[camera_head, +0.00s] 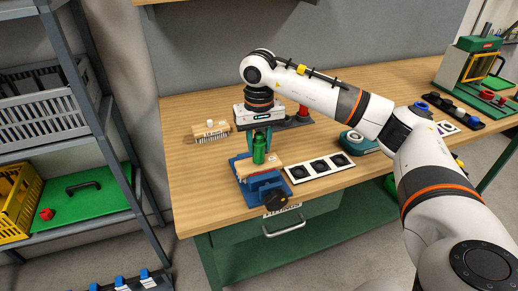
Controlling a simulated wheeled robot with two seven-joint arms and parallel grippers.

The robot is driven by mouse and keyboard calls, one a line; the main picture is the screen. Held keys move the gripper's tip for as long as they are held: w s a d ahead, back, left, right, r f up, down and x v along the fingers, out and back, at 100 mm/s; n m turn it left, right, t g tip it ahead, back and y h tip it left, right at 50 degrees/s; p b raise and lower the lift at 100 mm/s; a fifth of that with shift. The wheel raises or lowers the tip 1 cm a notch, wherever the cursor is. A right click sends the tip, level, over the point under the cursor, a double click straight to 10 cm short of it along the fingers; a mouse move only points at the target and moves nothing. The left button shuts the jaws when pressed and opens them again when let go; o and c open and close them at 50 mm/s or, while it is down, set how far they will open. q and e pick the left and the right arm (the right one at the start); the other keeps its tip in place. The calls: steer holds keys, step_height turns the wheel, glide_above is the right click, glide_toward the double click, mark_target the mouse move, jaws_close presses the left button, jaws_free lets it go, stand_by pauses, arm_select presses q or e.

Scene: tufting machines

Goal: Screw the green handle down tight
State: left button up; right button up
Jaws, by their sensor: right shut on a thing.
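The green handle (259,154) stands upright on a blue fixture (262,190) near the front edge of the wooden bench, at the middle of the picture. A light wooden piece (265,169) lies on the fixture around the handle's foot. A dark knob (276,200) sits at the fixture's front. My right gripper (260,138) points straight down from above and is shut on the green handle's top. Whether the handle's foot is fully seated cannot be seen. My left gripper is not in view.
A tufting brush block (210,133) lies left of the fixture. A white strip with dark squares (320,167) lies right of it. A dark holder with a red part (298,120) is behind my gripper. A grey shelf rack (80,80) stands left. Bare bench lies at left (195,185).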

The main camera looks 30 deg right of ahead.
steer(key=m, duration=0.4)
steer(key=shift+m, duration=0.3)
steer(key=m+p, duration=0.1)
steer(key=m, duration=0.8)
steer(key=shift+f+p, duration=0.1)
steer(key=shift+p, duration=0.2)
steer(key=m, duration=0.3)
steer(key=o, duration=0.8)
steer(key=shift+f, duration=0.1)
steer(key=shift+c, duration=0.2)
